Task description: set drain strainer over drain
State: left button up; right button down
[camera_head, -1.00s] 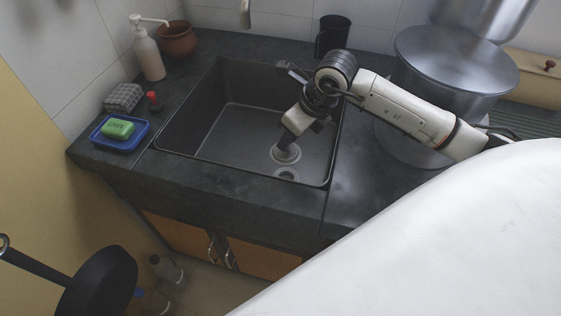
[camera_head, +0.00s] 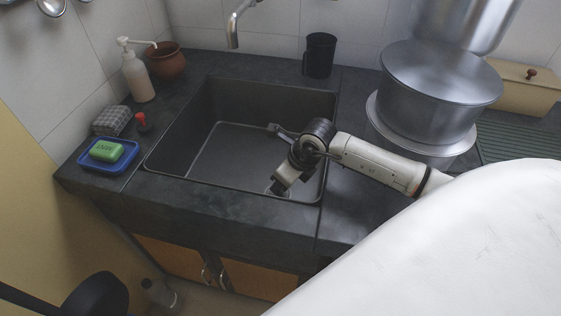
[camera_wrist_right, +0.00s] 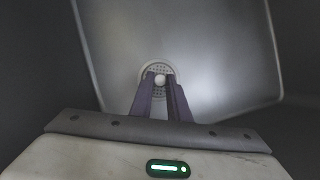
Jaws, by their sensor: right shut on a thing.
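The black sink basin (camera_head: 222,160) is set in the dark counter. My right gripper (camera_head: 274,190) reaches down into its front right part, close to the basin floor. In the right wrist view, my right gripper (camera_wrist_right: 160,80) is shut on the white knob of the drain strainer (camera_wrist_right: 152,68), a round, pale, perforated disc. In the head view the strainer is mostly hidden by the gripper and the basin's front edge. The drain cannot be made out separately, and whether the strainer touches the floor cannot be told. My left gripper is not in view.
A faucet (camera_head: 234,30) hangs over the back of the basin. A black mug (camera_head: 319,55), soap dispenser (camera_head: 138,75), clay pot (camera_head: 166,62) and blue soap dish (camera_head: 92,164) line the counter.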

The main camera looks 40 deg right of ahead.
jog(key=shift+f, duration=0.2)
jog(key=c, duration=1.7)
grip_release()
jog(key=shift+r, duration=0.1)
jog(key=shift+r, duration=0.3)
jog(key=p+v, duration=0.1)
jog(key=v, duration=1)
jog(key=shift+s+r, duration=0.15)
jog(key=shift+r, duration=0.2)
